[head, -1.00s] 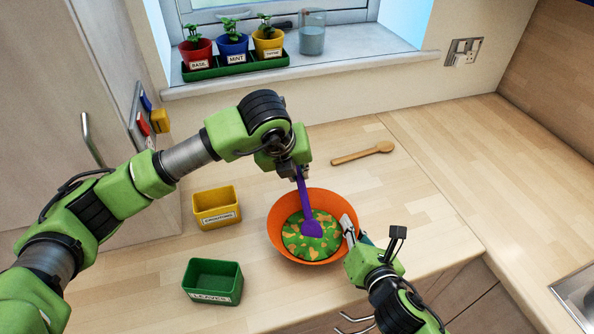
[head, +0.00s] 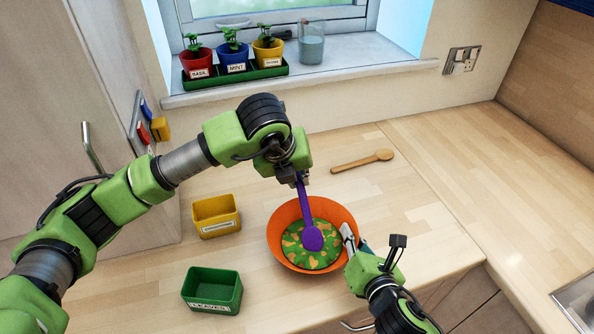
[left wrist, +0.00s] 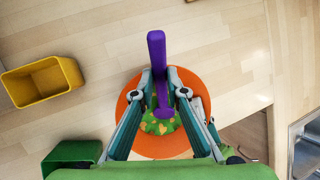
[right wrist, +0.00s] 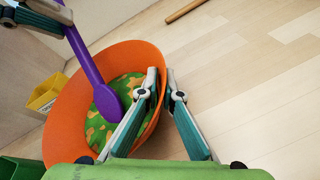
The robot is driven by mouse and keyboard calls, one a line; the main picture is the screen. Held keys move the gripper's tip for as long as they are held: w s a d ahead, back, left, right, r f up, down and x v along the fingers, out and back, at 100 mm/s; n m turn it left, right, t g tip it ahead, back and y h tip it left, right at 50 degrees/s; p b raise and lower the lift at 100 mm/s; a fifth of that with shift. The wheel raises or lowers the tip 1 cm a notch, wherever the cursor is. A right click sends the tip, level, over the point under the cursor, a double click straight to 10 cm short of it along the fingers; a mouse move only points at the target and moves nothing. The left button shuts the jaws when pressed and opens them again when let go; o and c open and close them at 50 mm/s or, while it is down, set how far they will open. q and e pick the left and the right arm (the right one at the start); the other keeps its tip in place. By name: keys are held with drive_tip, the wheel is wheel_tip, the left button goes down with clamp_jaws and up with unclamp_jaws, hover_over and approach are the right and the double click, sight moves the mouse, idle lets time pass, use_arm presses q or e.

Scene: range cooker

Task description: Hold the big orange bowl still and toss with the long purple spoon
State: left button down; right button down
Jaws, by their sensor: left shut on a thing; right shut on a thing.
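The big orange bowl (head: 280,222) stands on the worktop near its front edge, with a mix of green and orange pieces (head: 318,257) in it. My right gripper (head: 347,240) is shut on the bowl's right rim; in the right wrist view the bowl wall (right wrist: 62,118) passes between its fingers. My left gripper (head: 299,178) is shut on the handle of the long purple spoon (head: 305,208), above the bowl. The spoon points down and its head (right wrist: 107,101) is over or touching the mix; I cannot tell how deep.
A yellow tub (head: 217,226) and a green tub (head: 197,287) stand left of the bowl. A wooden spoon (head: 362,161) lies behind it. Potted herbs (head: 235,66) and a glass (head: 312,48) stand on the sill. The worktop to the right is clear.

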use_arm(q)
drive_tip(key=shift+w+a+f, duration=0.1)
drive_tip(key=shift+w+f, duration=0.05)
drive_tip(key=shift+f, duration=0.45)
use_arm(e)
drive_tip(key=shift+w, duration=0.1)
drive_tip(key=shift+a, duration=0.1)
use_arm(q)
wheel_tip(320, 180, up, 14)
drive_tip(key=shift+s+a+f, duration=0.15)
drive_tip(key=shift+s+a, duration=0.15)
idle(0.5)
idle(0.7)
use_arm(e)
drive_tip(key=c, duration=2.2)
unclamp_jaws()
drive_tip(key=shift+o, duration=0.2)
